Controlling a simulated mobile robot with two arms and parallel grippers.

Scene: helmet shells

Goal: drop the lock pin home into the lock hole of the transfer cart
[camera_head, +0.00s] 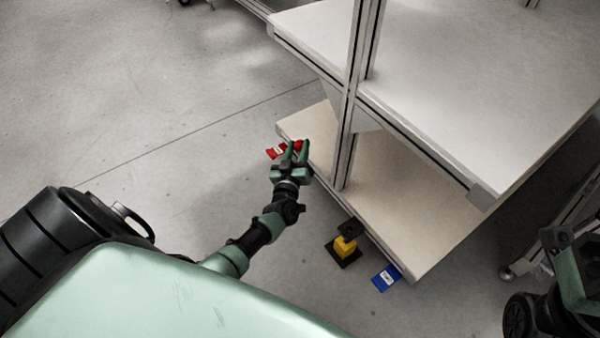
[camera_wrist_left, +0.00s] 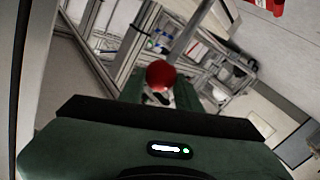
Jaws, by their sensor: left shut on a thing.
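The lock pin shows as a round red knob (camera_head: 298,145) between the fingers of my left gripper (camera_head: 294,152). The knob also shows in the left wrist view (camera_wrist_left: 161,75), with the left gripper (camera_wrist_left: 160,95) shut on the pin. The pin's shaft is hidden. The left gripper is at the left corner of the transfer cart's lower deck (camera_head: 400,205), close to a red tag (camera_head: 275,153). I cannot see the lock hole. Green and black parts of my right arm, with what may be the right gripper (camera_head: 572,272), show at the lower right edge; its jaws are unclear.
The cart's upper deck (camera_head: 480,80) overhangs the lower one, and a metal post (camera_head: 352,100) stands between them. A yellow and black fixture (camera_head: 346,245) and a blue tag (camera_head: 385,278) are at the near edge. The floor (camera_head: 130,110) to the left is clear.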

